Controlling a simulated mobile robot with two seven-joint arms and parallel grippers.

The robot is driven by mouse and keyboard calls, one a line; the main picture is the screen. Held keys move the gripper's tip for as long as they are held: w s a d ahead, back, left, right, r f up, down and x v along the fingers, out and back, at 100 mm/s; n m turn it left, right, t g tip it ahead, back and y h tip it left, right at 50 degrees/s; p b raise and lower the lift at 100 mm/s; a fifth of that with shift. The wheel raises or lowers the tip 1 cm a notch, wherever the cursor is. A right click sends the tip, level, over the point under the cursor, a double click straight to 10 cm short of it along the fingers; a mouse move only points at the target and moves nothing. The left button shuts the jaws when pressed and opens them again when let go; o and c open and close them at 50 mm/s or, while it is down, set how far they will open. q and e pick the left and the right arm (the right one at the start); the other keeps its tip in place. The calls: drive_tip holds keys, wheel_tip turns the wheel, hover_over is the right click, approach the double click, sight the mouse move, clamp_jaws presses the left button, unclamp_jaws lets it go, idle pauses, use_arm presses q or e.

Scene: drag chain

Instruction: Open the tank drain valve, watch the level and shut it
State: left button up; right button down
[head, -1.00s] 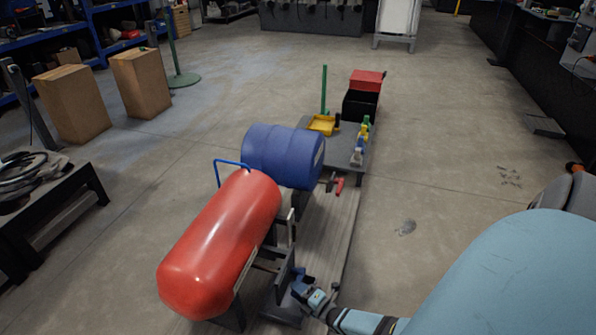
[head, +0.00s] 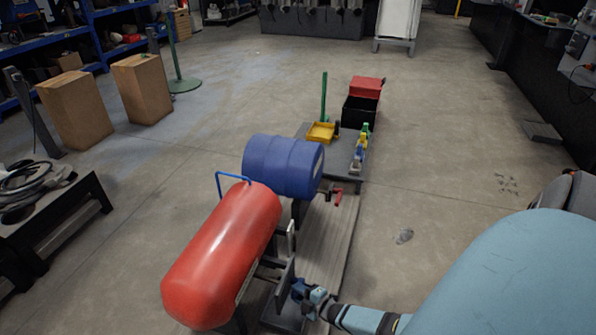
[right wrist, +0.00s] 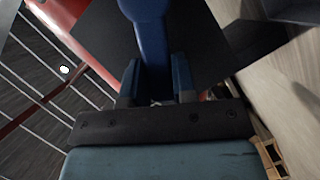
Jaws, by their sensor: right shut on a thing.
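The red tank (head: 222,255) lies on a dark stand at the lower middle of the head view, with a bent blue pipe at its top end. In the right wrist view the red tank (right wrist: 70,32) shows at the upper left. My right gripper (head: 304,291) is low beside the stand, right of the tank. In the right wrist view its fingers (right wrist: 157,82) are shut on a blue handle (right wrist: 150,35), which looks like the drain valve's. The handle's far end is out of view. I cannot make out a level reading. My left gripper is not in view.
A blue drum (head: 285,166) lies behind the tank. A dark bench (head: 60,225) stands at left.

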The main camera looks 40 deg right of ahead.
drive_tip(key=shift+w+d+r+m+g+y+p, duration=0.15)
drive_tip(key=shift+d+r+m+g+y+p, duration=0.25)
drive_tip(key=shift+r+m, duration=0.3)
drive_tip(key=shift+w+d+r+m+g+p, duration=0.3)
drive_tip(key=shift+d+r+m+g+p, duration=0.15)
drive_tip(key=shift+m, duration=0.55)
drive_tip(key=shift+w+d+r+m+g+y, duration=0.25)
drive_tip(key=shift+d+m+y, duration=0.15)
drive_tip(key=shift+m+y, duration=0.15)
drive_tip(key=shift+w+d+r+m+g+y, duration=0.1)
drive_tip(key=shift+w+d+m+g+y, duration=0.15)
drive_tip(key=shift+d+m+g+y, duration=0.5)
drive_tip(key=shift+w+d+r+m+b, duration=0.1)
drive_tip(key=shift+w+d+m+b, duration=0.25)
drive_tip(key=shift+m+b, duration=0.55)
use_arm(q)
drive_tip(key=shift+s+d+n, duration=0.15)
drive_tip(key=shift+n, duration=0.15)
use_arm(e)
drive_tip(key=shift+d+m+y, duration=0.25)
drive_tip(key=shift+m+y, duration=0.15)
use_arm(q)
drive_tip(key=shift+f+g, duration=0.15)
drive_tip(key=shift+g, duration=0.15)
use_arm(e)
drive_tip(key=shift+r, duration=0.1)
